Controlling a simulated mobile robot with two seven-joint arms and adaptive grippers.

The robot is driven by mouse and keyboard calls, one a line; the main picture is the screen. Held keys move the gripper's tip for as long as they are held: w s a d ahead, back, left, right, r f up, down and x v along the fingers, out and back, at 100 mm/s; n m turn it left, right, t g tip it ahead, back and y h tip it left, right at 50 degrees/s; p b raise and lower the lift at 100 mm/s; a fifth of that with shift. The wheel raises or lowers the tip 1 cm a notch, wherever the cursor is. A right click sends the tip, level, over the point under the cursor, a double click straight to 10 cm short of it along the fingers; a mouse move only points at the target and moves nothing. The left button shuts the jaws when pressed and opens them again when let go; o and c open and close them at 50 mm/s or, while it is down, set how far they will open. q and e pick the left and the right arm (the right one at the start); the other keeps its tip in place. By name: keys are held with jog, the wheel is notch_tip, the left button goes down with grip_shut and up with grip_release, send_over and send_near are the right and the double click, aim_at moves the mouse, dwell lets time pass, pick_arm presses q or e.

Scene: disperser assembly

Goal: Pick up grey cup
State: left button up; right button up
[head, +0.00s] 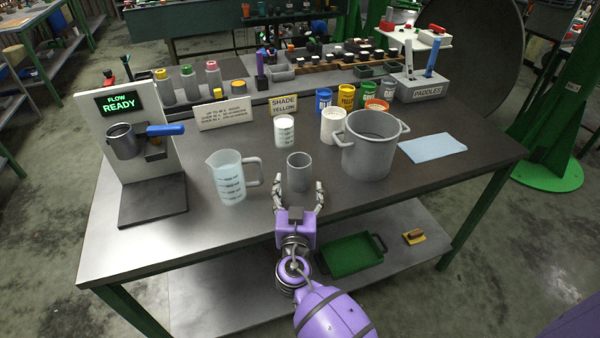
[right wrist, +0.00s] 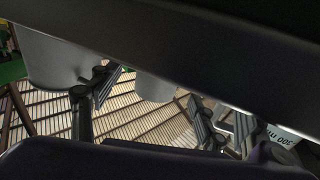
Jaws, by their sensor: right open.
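The grey cup (head: 299,172) stands upright near the front edge of the table, between the measuring jug and the large pot. My right gripper (head: 299,186) is open at the near side of the cup, with one finger to the left and one to the right of its lower part. Whether the fingers touch the cup cannot be told. In the right wrist view a grey cup wall (right wrist: 154,87) shows between the two fingers of the right gripper (right wrist: 152,104), partly hidden by a dark bar across the picture. My left gripper is not in view.
A measuring jug (head: 230,178) stands close on the left, its handle towards the cup. A large grey pot (head: 368,150) stands on the right. A white-filled beaker (head: 284,131) stands behind. A blue cloth (head: 432,147) lies at right. The table (head: 240,228) is clear in front.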

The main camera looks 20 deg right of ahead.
aim_at(299, 180)
jog(key=p+x, duration=0.1)
jog(key=x, duration=0.2)
jog(key=shift+w+d+r, duration=0.1)
jog(key=shift+w+r, duration=0.1)
jog(key=shift+w, duration=0.2)
jog(key=c, duration=1.3)
